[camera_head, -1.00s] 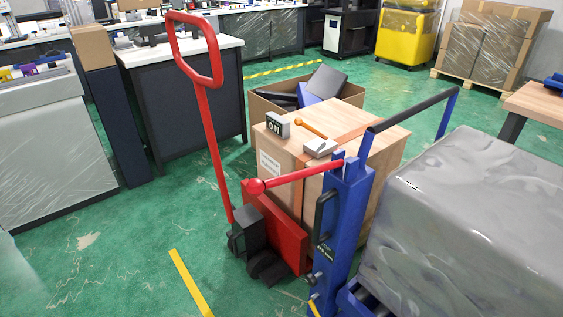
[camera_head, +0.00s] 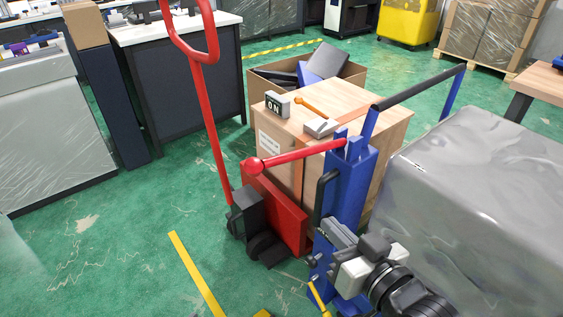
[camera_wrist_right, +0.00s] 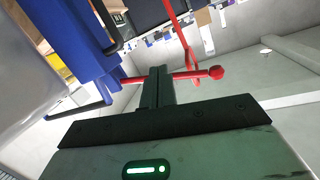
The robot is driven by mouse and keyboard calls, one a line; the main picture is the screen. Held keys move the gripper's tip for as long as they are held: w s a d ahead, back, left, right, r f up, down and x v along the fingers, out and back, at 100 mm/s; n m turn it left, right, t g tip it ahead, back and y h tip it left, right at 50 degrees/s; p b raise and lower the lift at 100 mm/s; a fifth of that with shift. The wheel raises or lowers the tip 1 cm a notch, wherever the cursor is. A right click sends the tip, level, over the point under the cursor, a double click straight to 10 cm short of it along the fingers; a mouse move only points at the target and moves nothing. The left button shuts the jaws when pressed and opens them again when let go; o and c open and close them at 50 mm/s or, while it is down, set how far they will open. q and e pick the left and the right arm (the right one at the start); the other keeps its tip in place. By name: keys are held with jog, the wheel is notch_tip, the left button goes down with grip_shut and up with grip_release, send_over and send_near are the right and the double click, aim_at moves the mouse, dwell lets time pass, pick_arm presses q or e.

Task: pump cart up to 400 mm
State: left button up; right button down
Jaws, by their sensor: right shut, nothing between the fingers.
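The blue cart post (camera_head: 350,190) stands in the middle of the head view. A red lever (camera_head: 295,158) with a red ball end (camera_head: 252,165) sticks out left from its top. My right gripper (camera_head: 328,230) is low in front of the post, below the lever, shut and empty. In the right wrist view the shut fingers (camera_wrist_right: 157,82) point up toward the red lever (camera_wrist_right: 190,75), which passes behind their tips. Its ball (camera_wrist_right: 216,72) lies right of them, and the blue post (camera_wrist_right: 85,45) lies left. Contact with the lever is not visible. My left gripper is out of view.
A grey wrapped load (camera_head: 475,200) fills the right side beside the post. A red pallet jack (camera_head: 275,215) with a tall handle (camera_head: 210,120) stands left. Behind are a wooden crate (camera_head: 350,110) and an open carton (camera_head: 262,85). Green floor is free at lower left.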

pick_arm(q)
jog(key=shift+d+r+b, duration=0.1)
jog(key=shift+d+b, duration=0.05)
jog(key=shift+b, duration=0.2)
pick_arm(e)
notch_tip(320, 180, up, 12)
jog(key=w+a+n+t+y, duration=0.1)
jog(key=a+y, duration=0.2)
jog(key=y, duration=0.1)
jog(key=shift+f+n+t, duration=0.25)
jog(key=shift+n+t, duration=0.05)
jog(key=shift+w, duration=0.1)
jog(key=r+p, duration=0.1)
send_over(281, 158)
jog(key=s+f, duration=0.2)
jog(key=f, duration=0.1)
jog(key=shift+f+b, duration=0.25)
jog(key=shift+b, duration=0.05)
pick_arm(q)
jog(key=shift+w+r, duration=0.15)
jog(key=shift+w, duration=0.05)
